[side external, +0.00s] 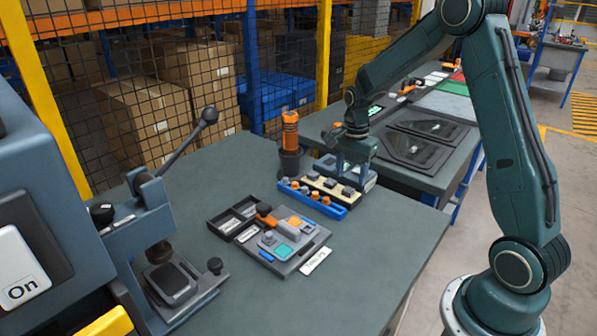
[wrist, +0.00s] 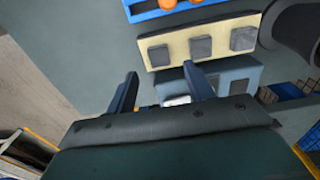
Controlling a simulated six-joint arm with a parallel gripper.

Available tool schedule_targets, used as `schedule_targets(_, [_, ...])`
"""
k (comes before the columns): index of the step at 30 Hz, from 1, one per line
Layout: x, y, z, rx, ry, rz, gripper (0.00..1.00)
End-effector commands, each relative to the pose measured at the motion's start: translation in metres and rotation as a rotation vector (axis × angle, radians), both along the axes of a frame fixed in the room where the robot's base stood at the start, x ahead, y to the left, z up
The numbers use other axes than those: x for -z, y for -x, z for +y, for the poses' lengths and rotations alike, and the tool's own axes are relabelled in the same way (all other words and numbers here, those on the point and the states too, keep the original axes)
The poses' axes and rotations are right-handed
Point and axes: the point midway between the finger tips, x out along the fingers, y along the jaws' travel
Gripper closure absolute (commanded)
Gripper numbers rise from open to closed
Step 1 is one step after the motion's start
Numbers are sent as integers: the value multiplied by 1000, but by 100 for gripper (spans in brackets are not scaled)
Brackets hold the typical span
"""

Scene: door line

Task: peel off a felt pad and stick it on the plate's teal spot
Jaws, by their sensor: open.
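The felt pads are dark grey squares on a cream backing strip, with three visible in the wrist view, the leftmost pad (wrist: 158,55) among them. The backing strip (wrist: 178,46) also shows in the side view (side external: 322,186). My gripper (wrist: 160,69) is open and empty, its fingertips apart at the near edge of the strip, by the leftmost pad. In the side view my gripper (side external: 351,170) is low over the back of the strip, and its fingers are hard to make out. The plate (side external: 304,245) lies in front, with its teal spot (side external: 283,251) facing up and bare.
A blue rack (side external: 325,205) with orange-topped pieces stands in front of the strip. A dark cup with an orange tool (side external: 290,130) stands behind it. An orange-handled tool (side external: 266,214) lies beside the plate near a black divided tray (side external: 222,226). A lever press (side external: 165,275) is at left.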

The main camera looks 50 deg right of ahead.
Motion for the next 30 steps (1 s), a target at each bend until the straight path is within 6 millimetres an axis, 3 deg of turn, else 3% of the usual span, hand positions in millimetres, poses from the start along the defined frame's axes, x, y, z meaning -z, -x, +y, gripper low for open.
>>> schedule_targets(9, [34, 0, 0, 0, -1, 2, 47])
schedule_targets(22, [40, 0, 0, 0, 0, -1, 47])
schedule_targets(23, [40, 0, 0, 0, 0, 0, 49])
schedule_targets(30, [40, 0, 0, 0, 0, 0, 95])
